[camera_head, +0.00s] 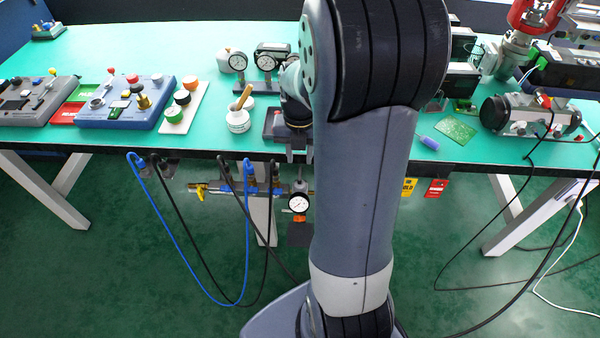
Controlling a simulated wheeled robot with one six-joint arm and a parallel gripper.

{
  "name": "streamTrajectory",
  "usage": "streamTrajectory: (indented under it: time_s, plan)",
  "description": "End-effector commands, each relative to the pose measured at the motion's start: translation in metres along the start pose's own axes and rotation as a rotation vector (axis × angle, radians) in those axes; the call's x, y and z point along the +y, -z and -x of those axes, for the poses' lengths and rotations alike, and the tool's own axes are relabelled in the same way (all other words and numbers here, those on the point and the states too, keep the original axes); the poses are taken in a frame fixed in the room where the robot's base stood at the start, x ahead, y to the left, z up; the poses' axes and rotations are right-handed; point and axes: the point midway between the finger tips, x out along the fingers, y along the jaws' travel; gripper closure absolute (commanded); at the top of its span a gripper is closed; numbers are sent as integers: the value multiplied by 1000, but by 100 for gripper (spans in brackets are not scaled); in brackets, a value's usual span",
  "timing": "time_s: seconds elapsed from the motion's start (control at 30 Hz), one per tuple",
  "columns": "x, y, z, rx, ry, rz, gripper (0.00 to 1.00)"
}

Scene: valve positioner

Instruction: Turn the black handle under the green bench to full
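The green bench (270,145) runs across the view with a dark front edge. Under it hangs a pipe assembly with a yellow lever (199,191) at its left end and a round white gauge (298,203). Below the gauge are a small orange part (300,218) and a dark, squarish piece (300,235). I cannot make out clearly which part is the black handle; my arm hides the area to the right of the gauge. My gripper (298,152) is small and dark at the bench's front edge, above the gauge. Its fingers are too unclear to show open or shut.
Blue (160,215) and black hoses (268,240) loop below the bench beside the pipe. Control boxes (125,104), gauges (236,62) and a white jar (238,120) stand on top. Yellow and red tags (437,188) hang at right. Open green floor lies left of the hoses.

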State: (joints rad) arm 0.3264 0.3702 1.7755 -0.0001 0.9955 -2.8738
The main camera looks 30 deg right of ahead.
Motion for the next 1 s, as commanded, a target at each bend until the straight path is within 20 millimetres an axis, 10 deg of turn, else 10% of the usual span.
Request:
streamTrajectory:
  time_s: [0.4,1.0]
  plan:
    - [0,0,-72,3,1,0,69]
    - [0,0,-80,0,0,0,84]
